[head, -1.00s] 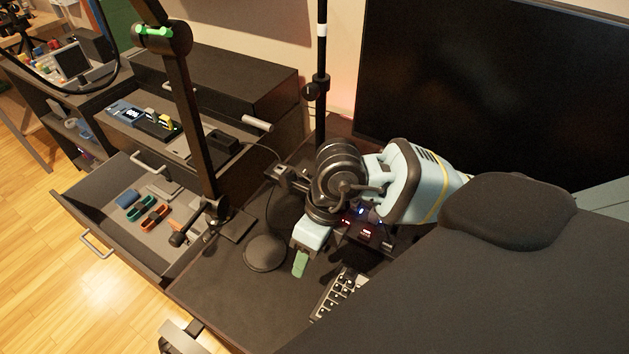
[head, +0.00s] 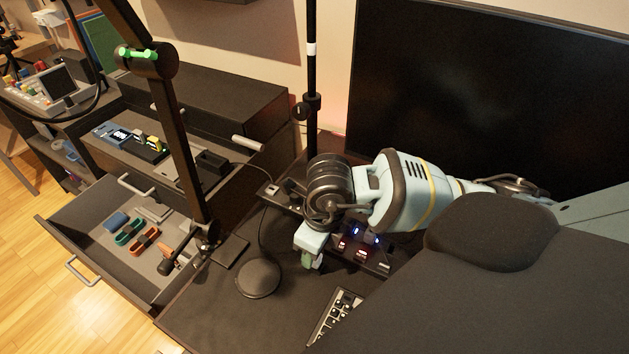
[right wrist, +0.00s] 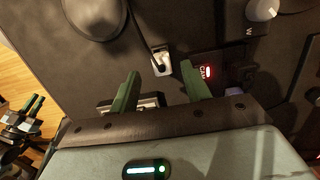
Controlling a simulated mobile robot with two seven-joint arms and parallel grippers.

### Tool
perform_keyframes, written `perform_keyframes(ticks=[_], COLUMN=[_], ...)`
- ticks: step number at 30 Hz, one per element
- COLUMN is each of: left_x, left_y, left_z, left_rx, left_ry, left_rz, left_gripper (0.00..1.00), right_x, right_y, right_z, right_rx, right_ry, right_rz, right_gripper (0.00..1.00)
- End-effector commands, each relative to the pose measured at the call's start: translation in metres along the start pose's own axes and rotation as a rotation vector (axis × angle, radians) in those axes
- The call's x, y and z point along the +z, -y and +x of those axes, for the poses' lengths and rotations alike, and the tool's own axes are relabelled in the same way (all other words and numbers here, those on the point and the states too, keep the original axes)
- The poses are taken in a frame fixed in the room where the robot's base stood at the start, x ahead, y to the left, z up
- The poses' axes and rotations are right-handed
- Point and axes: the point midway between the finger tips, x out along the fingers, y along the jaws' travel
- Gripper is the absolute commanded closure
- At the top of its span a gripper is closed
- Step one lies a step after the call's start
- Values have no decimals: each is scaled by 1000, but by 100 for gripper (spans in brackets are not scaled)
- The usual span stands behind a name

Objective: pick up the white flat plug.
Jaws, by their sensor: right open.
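The white flat plug (right wrist: 161,62) shows in the right wrist view as a small white block with a dark cord or prong on it. My right gripper (right wrist: 160,70) is open, its green fingers pointing towards the plug, which appears between and just past the tips. Contact cannot be told. In the head view my right gripper (head: 311,260) points down over the desk, and a small white piece, likely the plug (head: 319,262), shows beside its fingertip. My left gripper (right wrist: 33,104) shows small at the left of the right wrist view; its opening is unclear.
A black round disc (head: 258,278) lies left of my right gripper. A dark box with red lights (head: 361,254) is close on its right. A metal keypad-like panel (head: 335,315) lies in front. An open drawer (head: 115,262) with small coloured items is at left.

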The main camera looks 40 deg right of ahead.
Motion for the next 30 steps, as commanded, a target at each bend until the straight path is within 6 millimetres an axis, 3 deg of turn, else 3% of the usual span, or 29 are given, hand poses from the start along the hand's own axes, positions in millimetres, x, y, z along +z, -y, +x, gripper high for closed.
perform_keyframes(ticks=[7, 17, 27, 30], left_x=[-2, -4, -4, -3], left_y=[0, 1, 1, 1], left_z=[1, 2, 2, 2], left_rx=[0, -1, -1, -1], left_ry=[-4, -10, -8, -7], left_rz=[0, 1, 1, 0], left_gripper=[83, 83, 83, 83], right_x=[-2, -1, -1, -1], right_y=[2, 2, 2, 2], right_z=[34, 40, 39, 39], right_rx=[1, 0, 0, 0], right_ry=[-3, -1, -1, -1], right_rz=[1, 0, 0, 0], right_gripper=[53, 53, 97, 100])
